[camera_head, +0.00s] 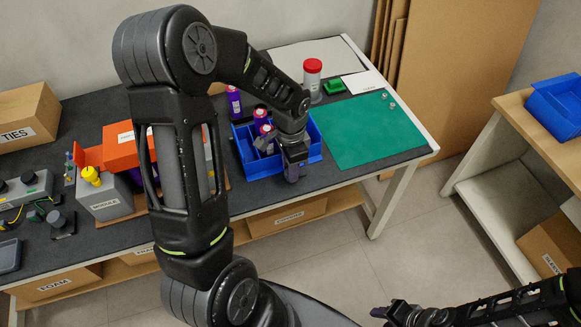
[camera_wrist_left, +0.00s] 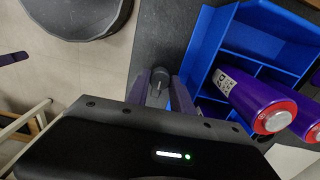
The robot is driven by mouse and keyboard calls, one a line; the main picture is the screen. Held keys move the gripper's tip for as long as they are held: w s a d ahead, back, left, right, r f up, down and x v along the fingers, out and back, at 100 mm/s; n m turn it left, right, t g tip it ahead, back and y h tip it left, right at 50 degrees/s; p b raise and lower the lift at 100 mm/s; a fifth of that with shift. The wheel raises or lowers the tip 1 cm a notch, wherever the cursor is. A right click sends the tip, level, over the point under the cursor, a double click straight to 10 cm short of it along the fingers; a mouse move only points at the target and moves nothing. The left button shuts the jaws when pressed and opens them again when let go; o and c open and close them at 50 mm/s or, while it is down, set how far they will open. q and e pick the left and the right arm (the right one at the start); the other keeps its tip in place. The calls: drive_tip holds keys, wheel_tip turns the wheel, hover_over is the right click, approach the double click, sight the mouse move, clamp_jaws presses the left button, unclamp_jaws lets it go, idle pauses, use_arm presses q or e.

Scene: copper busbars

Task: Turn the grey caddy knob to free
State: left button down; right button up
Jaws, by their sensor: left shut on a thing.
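The blue caddy (camera_head: 312,133) stands on the dark bench top with purple red-capped bottles (camera_head: 259,116) in its compartments. In the left wrist view its blue wall (camera_wrist_left: 202,45) is right of my fingers. My left gripper (camera_head: 292,173) points down at the caddy's front right side. In the left wrist view my left gripper (camera_wrist_left: 160,90) has its purple fingers closed around the dark grey knob (camera_wrist_left: 157,84). The knob is mostly hidden in the head view, and its turn position cannot be read. My right gripper (camera_head: 385,312) is low at the right, away from the bench; its jaws are unclear.
A green mat (camera_head: 365,130) lies right of the caddy, with a red-capped jar (camera_head: 312,80) and a green block (camera_head: 334,86) behind. An orange box (camera_head: 120,145) and a grey box with a yellow knob (camera_head: 104,195) stand left. Floor is clear in front.

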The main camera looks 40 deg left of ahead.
idle(0.3)
use_arm(q)
drive_tip(key=c, duration=1.1)
unclamp_jaws()
drive_tip(key=shift+r, duration=0.1)
wheel_tip(320, 180, up, 8)
drive_tip(key=shift+f, duration=0.15)
